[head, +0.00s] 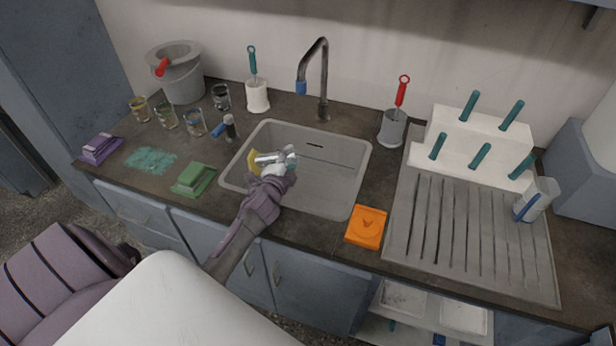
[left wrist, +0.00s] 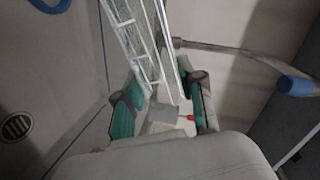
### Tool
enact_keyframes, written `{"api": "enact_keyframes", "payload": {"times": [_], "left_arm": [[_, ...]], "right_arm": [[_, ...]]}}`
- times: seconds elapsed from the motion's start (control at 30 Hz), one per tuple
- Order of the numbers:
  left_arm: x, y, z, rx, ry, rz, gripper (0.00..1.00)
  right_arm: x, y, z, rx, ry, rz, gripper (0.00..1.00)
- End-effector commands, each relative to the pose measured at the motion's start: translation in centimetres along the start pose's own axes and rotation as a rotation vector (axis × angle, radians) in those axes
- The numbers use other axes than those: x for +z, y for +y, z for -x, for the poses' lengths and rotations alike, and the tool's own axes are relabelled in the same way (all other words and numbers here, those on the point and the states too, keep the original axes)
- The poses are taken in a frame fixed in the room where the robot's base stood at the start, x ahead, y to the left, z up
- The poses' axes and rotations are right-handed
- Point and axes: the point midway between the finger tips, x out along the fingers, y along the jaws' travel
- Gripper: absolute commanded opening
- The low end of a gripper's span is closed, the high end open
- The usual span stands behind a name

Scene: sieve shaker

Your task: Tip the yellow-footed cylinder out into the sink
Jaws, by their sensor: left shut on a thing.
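My left gripper (head: 284,160) is over the sink (head: 335,190) and shut on the clear cylinder (head: 266,158). Its yellow foot (head: 252,162) shows at the left of the gripper, and the cylinder looks tipped well over, close to lying flat. In the left wrist view the clear, marked cylinder (left wrist: 135,40) runs up and away between the teal finger pads of the left gripper (left wrist: 160,108). Its foot is not clear there, and I cannot tell whether liquid is in it. The drain (left wrist: 17,127) shows on the sink floor. My right gripper is out of view.
The tap (head: 322,80) with a blue tip stands behind the sink. Several glasses (head: 167,117) and a grey bucket (head: 178,75) are at the left. An orange pad (head: 367,227) lies right of the sink, beside the ribbed drainboard (head: 470,235) and white peg rack (head: 480,140).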

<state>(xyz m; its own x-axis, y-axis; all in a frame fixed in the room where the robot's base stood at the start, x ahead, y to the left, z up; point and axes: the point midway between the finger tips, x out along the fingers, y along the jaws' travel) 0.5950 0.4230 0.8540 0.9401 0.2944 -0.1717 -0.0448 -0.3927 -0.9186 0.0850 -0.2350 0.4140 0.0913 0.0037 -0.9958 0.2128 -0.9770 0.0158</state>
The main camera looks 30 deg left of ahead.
Motion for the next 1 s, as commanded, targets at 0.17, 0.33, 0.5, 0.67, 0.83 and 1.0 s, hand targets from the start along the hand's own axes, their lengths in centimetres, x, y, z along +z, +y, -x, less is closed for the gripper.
{"api": "enact_keyframes", "payload": {"times": [0.17, 0.33, 0.5, 0.67, 0.83, 1.0], "left_arm": [[-0.1, -0.2, 0.0, -0.001, -0.003, -0.024, 0.00], [-0.1, -0.1, 0.0, 0.000, -0.008, -0.046, 0.00], [-0.3, 0.1, -0.1, 0.001, -0.012, -0.069, 0.00], [-0.4, 0.4, -0.1, 0.001, -0.016, -0.089, 0.00], [-0.5, 0.6, -0.1, 0.002, -0.020, -0.113, 0.00], [-0.7, 0.8, -0.2, 0.003, -0.025, -0.135, 0.00]], "right_arm": [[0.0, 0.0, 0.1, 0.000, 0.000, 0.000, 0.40], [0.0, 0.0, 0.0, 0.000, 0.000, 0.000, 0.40], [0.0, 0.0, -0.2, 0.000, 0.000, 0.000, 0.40], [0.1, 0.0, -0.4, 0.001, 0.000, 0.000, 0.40], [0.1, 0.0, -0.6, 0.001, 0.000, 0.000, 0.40], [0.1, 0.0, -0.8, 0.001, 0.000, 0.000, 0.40]]}}
